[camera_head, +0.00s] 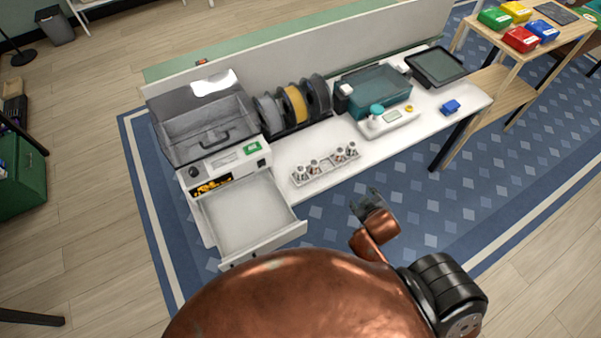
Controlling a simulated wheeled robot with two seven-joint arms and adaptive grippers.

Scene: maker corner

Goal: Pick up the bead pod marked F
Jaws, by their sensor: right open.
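Several small silver-and-dark pods (314,166) stand upright in a low white rack (326,172) near the front edge of the white bench. Their markings are too small to read, so I cannot tell which is marked F. My right gripper (368,199) is open and empty. In the picture it shows in front of the bench, below and to the right of the rack, apart from the pods. My left gripper is not in view.
A machine with a clear lid (205,120) stands left of the rack, its white drawer (248,215) pulled open. Behind are filament spools (294,103) and a teal bin (378,90). Bench front right of the rack is clear.

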